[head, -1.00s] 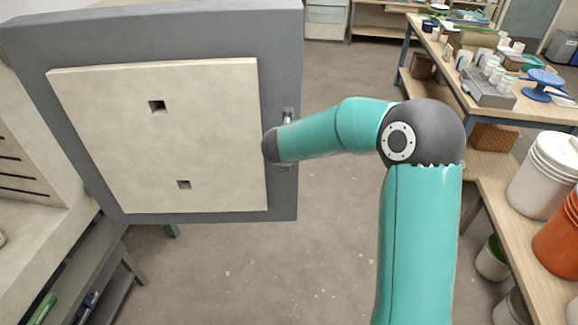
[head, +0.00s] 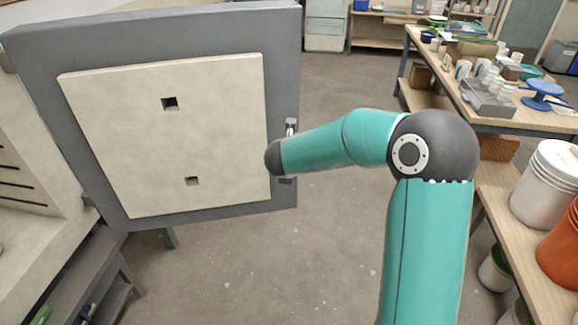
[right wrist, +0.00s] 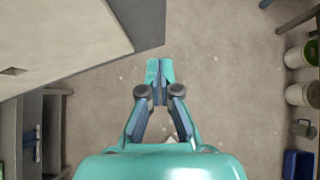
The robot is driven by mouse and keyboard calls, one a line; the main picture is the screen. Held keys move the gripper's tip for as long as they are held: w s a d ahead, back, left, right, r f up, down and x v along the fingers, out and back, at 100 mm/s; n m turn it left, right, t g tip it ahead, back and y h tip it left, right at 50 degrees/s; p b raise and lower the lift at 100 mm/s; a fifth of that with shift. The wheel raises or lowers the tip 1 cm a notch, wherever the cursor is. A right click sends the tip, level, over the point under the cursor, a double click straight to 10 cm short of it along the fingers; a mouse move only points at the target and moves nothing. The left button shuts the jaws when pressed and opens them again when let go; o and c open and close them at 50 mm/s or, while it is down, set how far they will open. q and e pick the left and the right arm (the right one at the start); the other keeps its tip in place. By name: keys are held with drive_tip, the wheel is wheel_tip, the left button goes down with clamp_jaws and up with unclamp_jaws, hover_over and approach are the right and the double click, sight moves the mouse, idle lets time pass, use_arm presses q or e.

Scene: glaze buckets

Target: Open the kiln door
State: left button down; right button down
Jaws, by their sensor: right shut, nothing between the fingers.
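The kiln door (head: 284,80) stands swung open, a grey slab with a cream inner panel (head: 170,135) facing the head view. The kiln's cream interior (head: 25,150) shows open at the left. A metal handle (head: 291,127) shows at the door's right edge. My right arm reaches across to that edge, its wrist in front of it; the gripper is hidden in the head view. In the right wrist view my right gripper (right wrist: 160,72) is shut and empty over the floor, right of the door (right wrist: 138,20), with a gap between them. My left gripper is not in view.
Workbenches at the right hold jars, a blue turntable (head: 544,88), a white bucket (head: 548,185) and an orange bucket (head: 562,245). More buckets stand lower at the right. The floor (head: 270,265) between kiln and benches is clear.

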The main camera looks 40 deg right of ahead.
drive_tip(key=s+d+f+v, duration=0.1)
drive_tip(key=s+v, duration=0.1)
drive_tip(key=v, duration=0.9)
drive_tip(key=s+a+f+g+y, duration=0.15)
drive_tip(key=a+f, duration=0.25)
drive_tip(key=f, duration=0.6)
drive_tip(key=s+a+f+g+y, duration=0.1)
drive_tip(key=s+a+f+g, duration=0.15)
drive_tip(key=f, duration=0.75)
drive_tip(key=s+a+f+m+g+y, duration=0.1)
drive_tip(key=s+a+f+m+y, duration=0.2)
drive_tip(key=s+a+f+m, duration=0.4)
drive_tip(key=s+a+f+m+g+y, duration=0.25)
drive_tip(key=a+f+m, duration=0.2)
drive_tip(key=a, duration=0.45)
drive_tip(key=s+a+f+m+g+y, duration=0.1)
drive_tip(key=s+a+f+m+y, duration=0.2)
drive_tip(key=s+a+f+m, duration=0.4)
drive_tip(key=w+m+t, duration=0.3)
drive_tip(key=w+m, duration=0.3)
drive_tip(key=m, duration=0.4)
drive_tip(key=shift+d+r, duration=0.2)
drive_tip(key=shift+r, duration=0.05)
